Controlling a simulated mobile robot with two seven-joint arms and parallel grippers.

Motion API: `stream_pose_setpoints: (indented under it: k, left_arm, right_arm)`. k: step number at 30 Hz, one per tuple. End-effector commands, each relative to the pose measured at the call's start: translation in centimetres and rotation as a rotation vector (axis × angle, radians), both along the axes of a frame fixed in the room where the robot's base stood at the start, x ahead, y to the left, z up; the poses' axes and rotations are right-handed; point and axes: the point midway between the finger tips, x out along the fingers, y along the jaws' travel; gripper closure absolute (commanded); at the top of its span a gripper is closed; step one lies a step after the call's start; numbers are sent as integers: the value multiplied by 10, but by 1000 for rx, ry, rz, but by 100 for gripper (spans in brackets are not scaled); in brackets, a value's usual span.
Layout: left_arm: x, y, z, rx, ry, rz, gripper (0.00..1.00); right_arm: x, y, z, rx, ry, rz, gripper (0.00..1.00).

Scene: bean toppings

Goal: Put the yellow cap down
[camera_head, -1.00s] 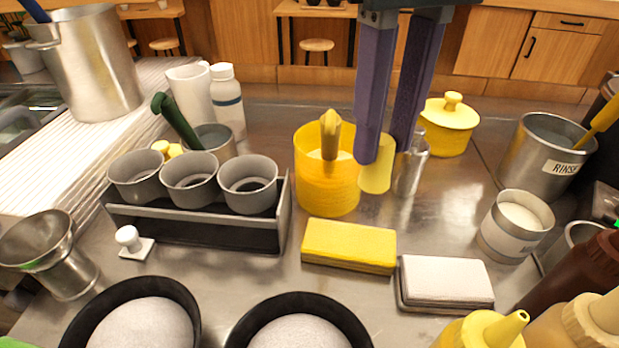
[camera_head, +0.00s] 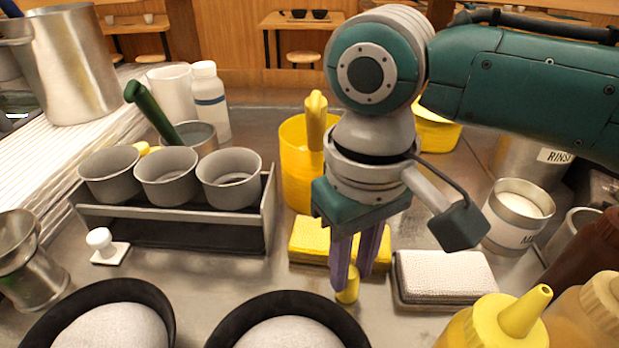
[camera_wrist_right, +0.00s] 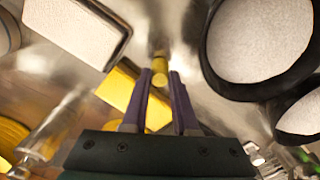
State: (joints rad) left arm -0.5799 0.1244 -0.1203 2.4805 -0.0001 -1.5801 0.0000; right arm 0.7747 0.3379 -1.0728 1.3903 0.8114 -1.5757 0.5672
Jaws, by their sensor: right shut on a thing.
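The yellow cap (camera_head: 348,288) is a small yellow cylinder between the fingertips of my right gripper (camera_head: 345,275). The purple fingers are shut on it and point down. The cap is just in front of the yellow sponge (camera_head: 308,241), at or very near the steel counter; I cannot tell whether it touches. In the right wrist view the cap (camera_wrist_right: 160,68) shows at the fingertips (camera_wrist_right: 160,80), between the yellow sponge and a black bowl. My left gripper is not in view.
The white sponge (camera_head: 445,275) lies right of the cap. Two black bowls (camera_head: 140,288) with white contents stand at front left. A yellow squeeze bottle (camera_head: 490,322) is at front right. A yellow tub (camera_head: 296,175) and a rack of grey cups (camera_head: 260,222) stand behind.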

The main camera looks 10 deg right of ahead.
Motion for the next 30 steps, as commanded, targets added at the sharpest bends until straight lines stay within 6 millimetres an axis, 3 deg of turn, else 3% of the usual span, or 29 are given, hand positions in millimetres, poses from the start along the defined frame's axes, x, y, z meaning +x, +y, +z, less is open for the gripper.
stream_pose_setpoints:
  k: [12,13,20,30]
  left_arm:
    - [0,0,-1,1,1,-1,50]
    - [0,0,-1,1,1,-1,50]
    - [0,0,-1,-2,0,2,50]
    - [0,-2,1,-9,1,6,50]
  right_arm:
    - [0,1,-6,1,-1,1,100]
    - [0,1,-6,1,-1,2,70]
    - [0,0,-5,1,-1,1,44]
    - [1,0,1,0,-2,0,43]
